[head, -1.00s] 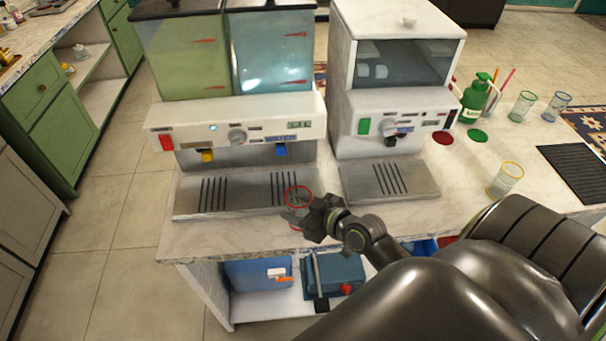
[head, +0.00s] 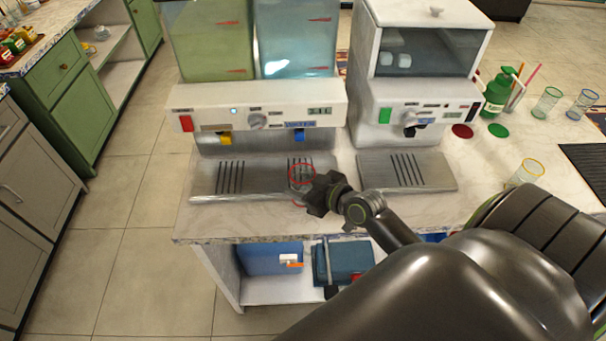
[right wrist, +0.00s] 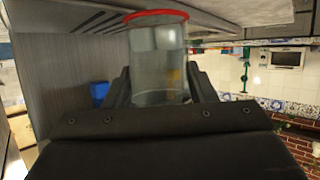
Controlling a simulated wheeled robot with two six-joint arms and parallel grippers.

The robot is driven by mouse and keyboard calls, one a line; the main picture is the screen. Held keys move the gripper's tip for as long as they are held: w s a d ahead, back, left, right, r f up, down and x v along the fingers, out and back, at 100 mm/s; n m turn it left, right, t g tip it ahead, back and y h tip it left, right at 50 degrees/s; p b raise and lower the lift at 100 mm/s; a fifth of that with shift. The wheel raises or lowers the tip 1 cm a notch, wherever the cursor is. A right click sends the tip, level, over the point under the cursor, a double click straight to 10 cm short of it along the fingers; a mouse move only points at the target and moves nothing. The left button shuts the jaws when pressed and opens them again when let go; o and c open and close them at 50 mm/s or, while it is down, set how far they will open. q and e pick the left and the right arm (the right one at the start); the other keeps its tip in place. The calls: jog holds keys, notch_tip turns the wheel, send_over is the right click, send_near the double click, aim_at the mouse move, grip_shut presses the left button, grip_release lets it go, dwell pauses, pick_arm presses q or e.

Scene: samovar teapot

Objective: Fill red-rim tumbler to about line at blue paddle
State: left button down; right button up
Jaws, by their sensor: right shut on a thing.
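My right gripper (head: 321,194) is shut on the red-rim tumbler (head: 302,176), holding it upright at the front edge of the dispenser's drip tray. The blue paddle (head: 299,135) hangs under the white two-tank dispenser (head: 262,117), above and behind the tumbler. A blue piece, perhaps this paddle, also shows in the right wrist view (right wrist: 99,92). The blue tank (head: 296,40) stands above it. My left gripper is not in view.
A yellow paddle (head: 224,138) is left of the blue one. The drip tray (head: 262,178) is empty. A white ice machine (head: 412,90) stands to the right. A yellow-rim tumbler (head: 526,173) and a green bottle (head: 497,93) stand farther right.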

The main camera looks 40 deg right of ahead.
jog(key=w+d, duration=0.1)
jog(key=w, duration=0.1)
jog(key=w+d+b, duration=0.1)
jog(key=w, duration=0.1)
jog(key=w+d+b, duration=0.1)
jog(key=w+d, duration=0.1)
jog(key=w, duration=0.1)
jog(key=shift+d+f, duration=0.1)
jog(key=shift+w+d+b, duration=0.45)
jog(key=shift+w+b, duration=0.2)
jog(key=shift+w, duration=0.05)
jog(key=shift+w, duration=0.15)
jog(key=shift+w+d+b, duration=0.55)
jog(key=shift+w+b, duration=0.15)
jog(key=shift+w, duration=0.05)
jog(key=shift+s+a, duration=0.1)
jog(key=shift+s, duration=0.05)
dwell(3.9)
jog(key=shift+s+a+p, duration=0.55)
jog(key=shift+s+p, duration=0.2)
jog(key=shift+s, duration=0.15)
jog(key=shift+s+a+p, duration=0.3)
jog(key=shift+s+a, duration=0.05)
jog(key=shift+s, duration=0.25)
jog(key=shift+s+a+p, duration=0.25)
jog(key=shift+s+a, duration=0.1)
jog(key=shift+s, duration=0.2)
